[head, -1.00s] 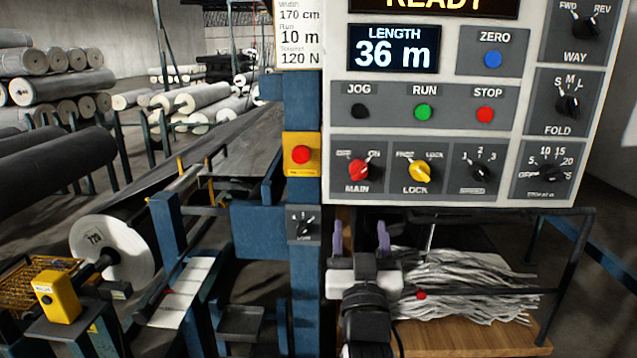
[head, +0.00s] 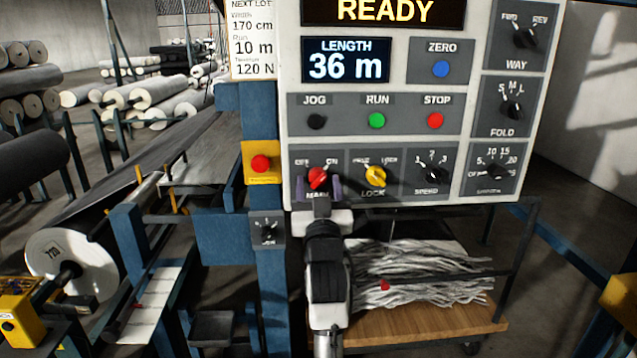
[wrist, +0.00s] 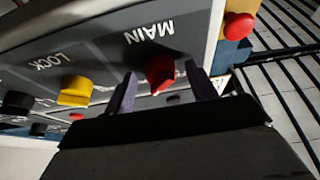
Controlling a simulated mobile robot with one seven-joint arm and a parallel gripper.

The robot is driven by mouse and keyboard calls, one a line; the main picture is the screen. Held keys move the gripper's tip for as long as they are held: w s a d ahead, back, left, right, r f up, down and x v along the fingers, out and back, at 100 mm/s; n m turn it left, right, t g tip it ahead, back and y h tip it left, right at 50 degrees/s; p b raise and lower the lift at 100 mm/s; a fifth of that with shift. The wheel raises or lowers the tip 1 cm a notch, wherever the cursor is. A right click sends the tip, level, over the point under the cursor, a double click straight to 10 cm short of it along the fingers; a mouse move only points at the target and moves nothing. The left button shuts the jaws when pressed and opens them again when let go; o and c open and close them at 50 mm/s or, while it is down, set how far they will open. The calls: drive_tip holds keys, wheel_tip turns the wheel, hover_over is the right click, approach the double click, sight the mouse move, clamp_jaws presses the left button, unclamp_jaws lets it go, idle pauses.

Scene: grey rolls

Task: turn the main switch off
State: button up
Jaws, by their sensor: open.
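The red MAIN switch knob (head: 318,178) is at the lower left of the white control panel (head: 470,124), with its handle tilted up and right toward ON. My gripper (head: 320,190) is open just in front of it and slightly low. In the wrist view, the red knob (wrist: 160,72) lies between the two purple fingers of my gripper (wrist: 161,90), one on each side. A gap shows on both sides of the knob. I cannot tell how deep the fingertips reach. The MAIN label is partly hidden by my fingers in the head view.
The yellow LOCK knob (head: 375,176) is just right of the MAIN switch. A red button on a yellow box (head: 261,163) is to the left on the blue post. Below the panel stands a cart (head: 440,326) with grey strips. The display reads READY.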

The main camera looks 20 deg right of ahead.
drive_tip(key=shift+w, duration=0.1)
drive_tip(key=c, duration=1)
